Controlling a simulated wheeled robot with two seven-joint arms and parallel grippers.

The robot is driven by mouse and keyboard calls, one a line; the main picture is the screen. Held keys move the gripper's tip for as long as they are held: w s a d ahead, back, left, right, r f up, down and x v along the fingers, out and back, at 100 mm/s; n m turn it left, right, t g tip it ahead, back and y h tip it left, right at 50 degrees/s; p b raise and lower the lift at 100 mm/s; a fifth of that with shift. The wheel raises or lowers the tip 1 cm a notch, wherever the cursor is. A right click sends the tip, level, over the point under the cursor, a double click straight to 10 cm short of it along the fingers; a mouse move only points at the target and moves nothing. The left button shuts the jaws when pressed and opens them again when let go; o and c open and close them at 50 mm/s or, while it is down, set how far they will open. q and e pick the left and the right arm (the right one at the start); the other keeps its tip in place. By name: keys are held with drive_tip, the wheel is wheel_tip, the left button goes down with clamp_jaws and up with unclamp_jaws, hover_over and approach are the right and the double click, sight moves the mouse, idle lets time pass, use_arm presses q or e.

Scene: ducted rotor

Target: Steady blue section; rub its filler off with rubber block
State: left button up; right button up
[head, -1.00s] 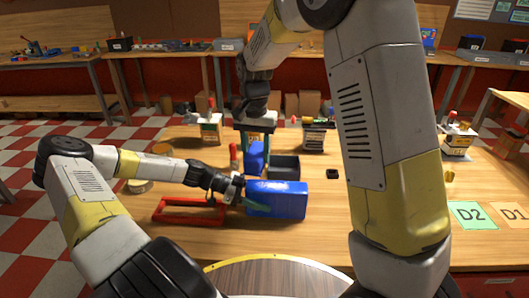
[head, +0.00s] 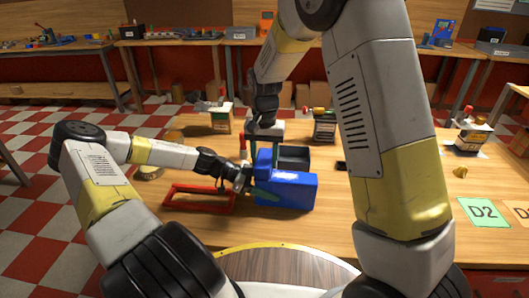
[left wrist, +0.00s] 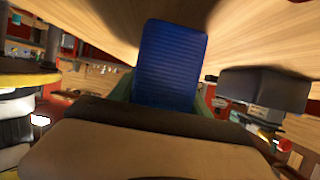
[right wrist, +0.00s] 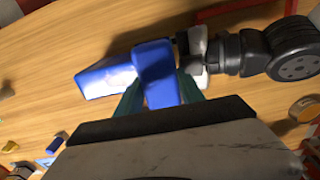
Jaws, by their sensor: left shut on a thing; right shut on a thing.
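The blue section (head: 288,192) stands on the wooden table; my left gripper (head: 246,183) is shut on its left end. In the left wrist view its ribbed blue face (left wrist: 170,65) fills the space between the fingers. My right gripper (head: 264,148) comes from above, shut on a smaller blue block (head: 264,160), taken as the rubber block. In the right wrist view the block (right wrist: 155,75) overlaps the end of the section (right wrist: 100,80) near my left gripper. I cannot tell whether they touch. A pale patch shows on the section; filler or shine is unclear.
A red frame (head: 200,208) lies left of the section. A dark open bin (head: 294,157) is close behind it. Cans and boxes (head: 324,126) stand at the back.

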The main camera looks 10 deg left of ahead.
drive_tip(key=shift+f, duration=0.7)
drive_tip(key=shift+d, duration=0.3)
drive_tip(key=shift+c, duration=0.6)
drive_tip(key=shift+d+f, duration=0.2)
drive_tip(key=shift+d, duration=0.25)
drive_tip(key=shift+s+d, duration=0.15)
drive_tip(key=shift+d, duration=4.4)
drive_tip(key=shift+a+r, duration=0.15)
drive_tip(key=shift+a, duration=2.8)
drive_tip(key=shift+a+f, duration=0.2)
drive_tip(key=shift+a, duration=0.55)
drive_tip(key=shift+a+r, duration=0.2)
drive_tip(key=shift+a, duration=1.3)
drive_tip(key=shift+a+r, duration=0.1)
drive_tip(key=shift+a, duration=0.05)
drive_tip(key=shift+w+r, duration=0.2)
drive_tip(key=shift+r, duration=3.7)
drive_tip(key=shift+s+f, duration=0.1)
drive_tip(key=shift+f, duration=0.1)
